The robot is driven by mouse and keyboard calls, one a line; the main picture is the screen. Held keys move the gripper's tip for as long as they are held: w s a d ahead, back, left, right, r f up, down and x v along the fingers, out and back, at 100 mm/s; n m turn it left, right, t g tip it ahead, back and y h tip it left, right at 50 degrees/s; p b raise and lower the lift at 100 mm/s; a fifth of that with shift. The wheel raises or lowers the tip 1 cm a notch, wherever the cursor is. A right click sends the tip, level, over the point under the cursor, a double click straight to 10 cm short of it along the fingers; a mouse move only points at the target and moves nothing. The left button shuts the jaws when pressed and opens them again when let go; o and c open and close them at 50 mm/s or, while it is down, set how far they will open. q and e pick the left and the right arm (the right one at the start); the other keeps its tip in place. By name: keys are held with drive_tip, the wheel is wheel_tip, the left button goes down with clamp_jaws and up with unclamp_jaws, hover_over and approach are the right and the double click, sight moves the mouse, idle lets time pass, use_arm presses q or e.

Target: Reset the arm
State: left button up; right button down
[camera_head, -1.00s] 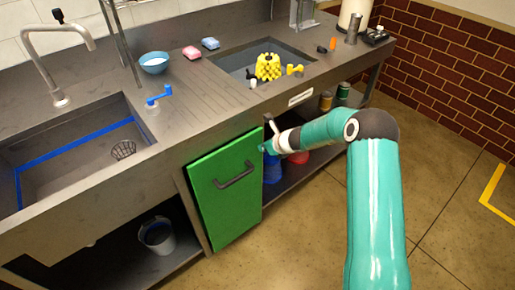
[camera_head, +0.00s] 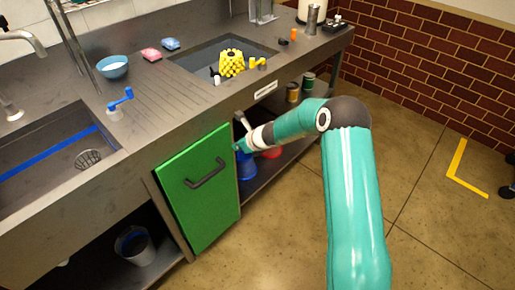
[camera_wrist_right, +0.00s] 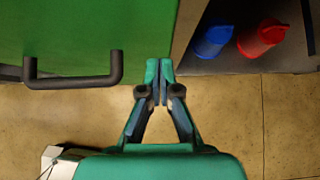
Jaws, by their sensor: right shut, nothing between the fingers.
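My right arm reaches in from the lower right in the head view. Its gripper (camera_head: 240,147) is beside the upper right edge of a green cabinet door (camera_head: 190,205) with a dark bar handle (camera_head: 206,173). In the right wrist view the gripper (camera_wrist_right: 159,69) has its fingertips together and holds nothing. There the green door (camera_wrist_right: 70,30) and its handle (camera_wrist_right: 75,80) are to the left, apart from the fingers. My left gripper is not in view.
On the shelf right of the door are a blue container (camera_wrist_right: 211,41) and a red one (camera_wrist_right: 261,38). A bucket (camera_head: 135,246) stands on the lower left shelf. The counter above holds a blue bowl (camera_head: 113,67), sponges and a yellow object in the sink. The floor at right is open.

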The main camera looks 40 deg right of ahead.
drive_tip(key=p+v, duration=0.1)
drive_tip(key=v, duration=1)
drive_tip(key=shift+s+d+f, duration=0.15)
drive_tip(key=shift+s+f, duration=0.1)
drive_tip(key=shift+f, duration=0.1)
drive_tip(key=s+a+f+n+g+y+p, duration=0.25)
drive_tip(key=s+a+f+n, duration=0.2)
drive_tip(key=a, duration=0.45)
drive_tip(key=s+a+f+n+g+y+p, duration=0.1)
drive_tip(key=s+a+f+n+g+p, duration=0.3)
drive_tip(key=a, duration=0.6)
drive_tip(key=s+a+f+n+g, duration=0.1)
drive_tip(key=s+a+f+n, duration=0.2)
drive_tip(key=s+n, duration=0.5)
drive_tip(key=s+a+f+n+g, duration=0.1)
drive_tip(key=s+a+f+n, duration=0.2)
drive_tip(key=n, duration=1.2)
drive_tip(key=shift+s+a+n+p, duration=0.4)
drive_tip(key=shift+s+a, duration=1.2)
drive_tip(key=shift+s, duration=1.55)
drive_tip(key=shift+h, duration=0.25)
